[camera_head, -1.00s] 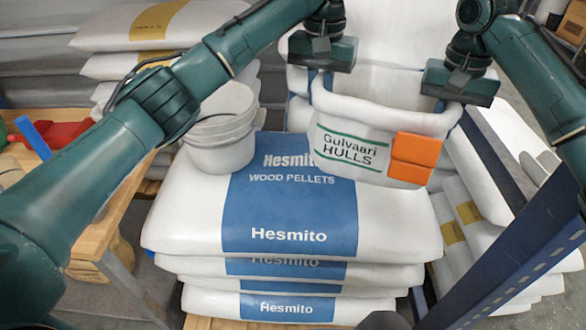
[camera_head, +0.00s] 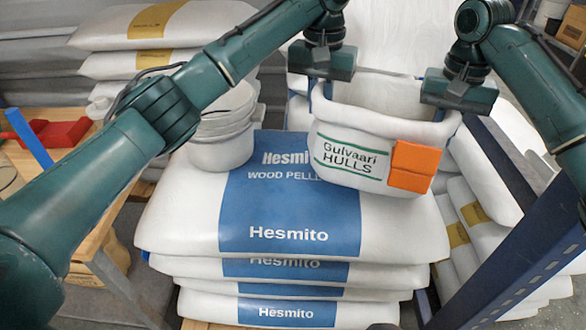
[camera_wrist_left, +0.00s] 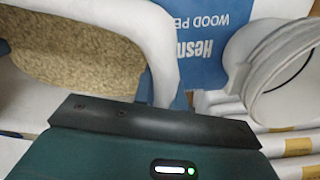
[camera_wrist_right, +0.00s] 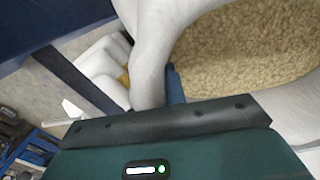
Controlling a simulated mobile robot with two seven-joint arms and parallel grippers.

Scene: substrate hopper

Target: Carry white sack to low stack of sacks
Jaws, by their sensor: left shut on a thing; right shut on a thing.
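The white sack (camera_head: 345,150) is open-topped, with a rolled rim, green "Gulvaari HULLS" print and orange patches. It is upright over the back right of the low stack of Hesmito wood pellet sacks (camera_head: 290,235); I cannot tell whether it touches the stack. My left gripper (camera_head: 328,88) is shut on the rim at its left; the left wrist view shows the rim (camera_wrist_left: 150,50) and tan grain inside. My right gripper (camera_head: 442,108) is shut on the rim at its right; the right wrist view shows the rim (camera_wrist_right: 150,55). The fingertips are mostly hidden.
White buckets (camera_head: 222,135) stand nested on the stack's back left. A blue metal post (camera_head: 520,255) rises at the right. A wooden bench (camera_head: 75,195) with a red item (camera_head: 62,133) is at the left. More white sacks (camera_head: 130,35) are piled behind. The stack's front top is clear.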

